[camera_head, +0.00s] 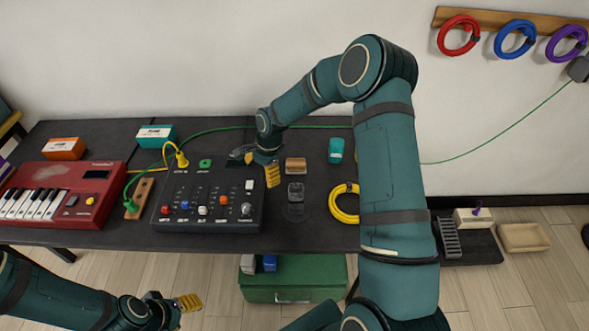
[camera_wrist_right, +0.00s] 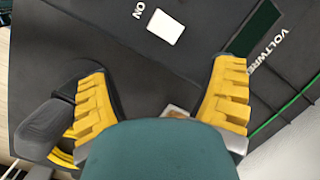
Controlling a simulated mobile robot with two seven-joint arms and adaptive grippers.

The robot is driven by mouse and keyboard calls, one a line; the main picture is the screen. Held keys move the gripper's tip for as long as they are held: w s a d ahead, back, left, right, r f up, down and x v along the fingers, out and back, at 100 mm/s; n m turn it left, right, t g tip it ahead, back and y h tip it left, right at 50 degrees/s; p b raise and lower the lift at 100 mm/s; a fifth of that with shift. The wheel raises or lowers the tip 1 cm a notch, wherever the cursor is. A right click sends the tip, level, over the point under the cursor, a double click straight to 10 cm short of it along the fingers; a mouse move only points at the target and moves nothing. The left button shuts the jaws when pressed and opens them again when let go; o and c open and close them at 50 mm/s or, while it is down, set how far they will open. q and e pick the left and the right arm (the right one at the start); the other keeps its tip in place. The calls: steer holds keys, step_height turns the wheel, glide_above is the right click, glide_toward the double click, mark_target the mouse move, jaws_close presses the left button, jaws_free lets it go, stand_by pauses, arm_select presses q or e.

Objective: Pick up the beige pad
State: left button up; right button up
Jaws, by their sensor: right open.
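A red keyboard (camera_head: 88,180) stands left of the box. Yellow (camera_head: 181,158) and green cables cross the table.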

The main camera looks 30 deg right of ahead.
mark_target(296, 162)
steer(key=w+d+r+m+h+b, duration=0.1)
steer(key=w+d+r+m, duration=0.2)
steer(key=d, duration=0.4)
steer(key=w+d+r+m+h, duration=0.1)
steer(key=d+r+m, duration=0.2)
steer(key=d+m, duration=0.25)
steer(key=shift+g, duration=0.4)
steer(key=f, duration=0.2)
steer(key=f+b, duration=0.1)
steer(key=f, duration=0.2)
steer(key=d+f, duration=0.1)
steer(key=f, duration=0.2)
steer(key=shift+s+d+f+b, duration=0.1)
steer(key=shift+s+b, duration=0.1)
steer(key=shift+b, duration=0.15)
steer(key=f, duration=0.2)
steer(key=f+b, duration=0.1)
steer(key=f, duration=0.1)
steer(key=shift+s+d+f, duration=0.1)
steer(key=shift+s, duration=0.3)
steer(key=shift+f, duration=0.45)
steer(key=c, duration=1.3)
